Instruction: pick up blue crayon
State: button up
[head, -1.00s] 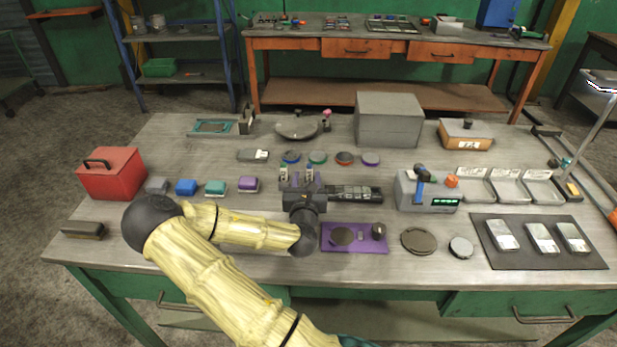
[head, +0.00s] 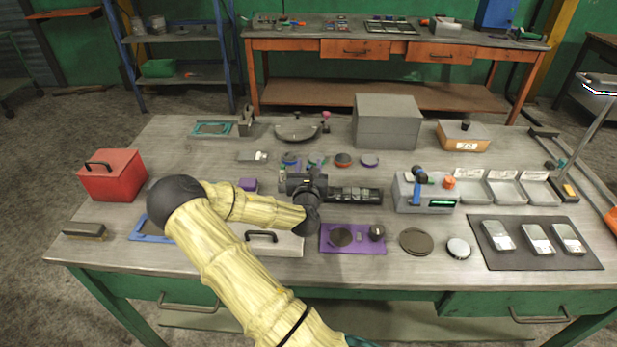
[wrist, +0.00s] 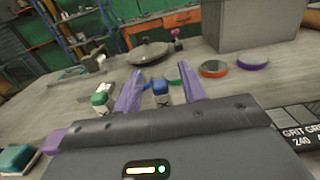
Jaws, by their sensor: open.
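The blue crayon (wrist: 161,91) looks like a short upright piece with a blue top and pale body in the wrist view. It appears between the two purple fingers of my gripper (wrist: 160,86). The fingers are open, and a gap shows on each side of it. I cannot tell how far down the fingers reach. A similar green-topped piece (wrist: 100,100) stands just outside the left finger. In the head view my gripper (head: 309,164) is over the middle of the bench, and its own body mostly hides the crayon.
Red (head: 343,159) and purple (head: 370,160) discs lie just beyond the gripper. A dark sanding block strip (head: 355,195) lies to its right. A grey box (head: 387,122) stands behind.

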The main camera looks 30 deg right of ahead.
dwell(0.4)
grip_shut()
notch_tip(320, 180, up, 10)
dwell(0.6)
dwell(0.4)
